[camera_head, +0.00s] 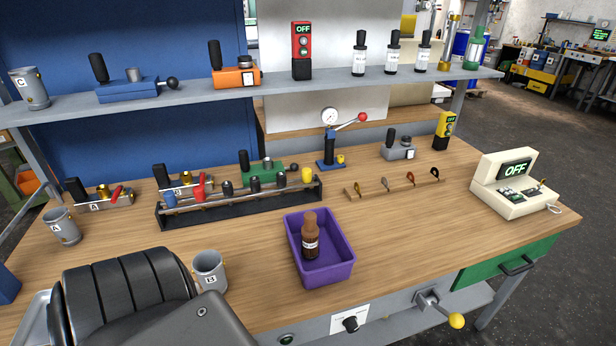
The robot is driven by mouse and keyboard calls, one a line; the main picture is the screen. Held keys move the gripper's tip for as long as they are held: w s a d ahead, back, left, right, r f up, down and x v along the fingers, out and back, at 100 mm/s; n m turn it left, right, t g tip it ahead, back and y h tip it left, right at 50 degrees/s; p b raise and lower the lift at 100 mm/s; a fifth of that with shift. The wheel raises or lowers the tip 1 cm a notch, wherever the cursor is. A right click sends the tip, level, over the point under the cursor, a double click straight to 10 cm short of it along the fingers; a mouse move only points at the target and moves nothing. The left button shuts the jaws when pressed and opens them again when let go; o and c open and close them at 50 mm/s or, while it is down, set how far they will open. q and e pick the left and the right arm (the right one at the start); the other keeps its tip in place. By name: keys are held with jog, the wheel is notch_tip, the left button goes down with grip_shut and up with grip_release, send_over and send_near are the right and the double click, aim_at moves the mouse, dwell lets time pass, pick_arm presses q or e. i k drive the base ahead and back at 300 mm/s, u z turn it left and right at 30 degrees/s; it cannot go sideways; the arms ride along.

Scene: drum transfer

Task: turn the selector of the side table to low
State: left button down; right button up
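A black selector knob (350,324) sits on a white plate on the front face of the wooden workbench (420,230), at the bottom of the head view. The plate's markings are too small to read, so I cannot tell the knob's setting. I cannot tell whether this workbench is the side table. A dark, ribbed part of my own arm fills the lower left and covers the bench's near left corner. Neither of my grippers shows, and nothing is seen touching the knob.
A crank with a yellow knob (456,320) sticks out right of the selector. A green drawer (503,263) is farther right. A purple bin (325,275) holding a brown bottle (310,238) stands above the selector. Mug B (209,270) stands beside my arm.

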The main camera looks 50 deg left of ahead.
aim_at(350, 321)
jog(key=u, duration=3.2)
jog(key=k, duration=1.85)
jog(key=z, duration=2.3)
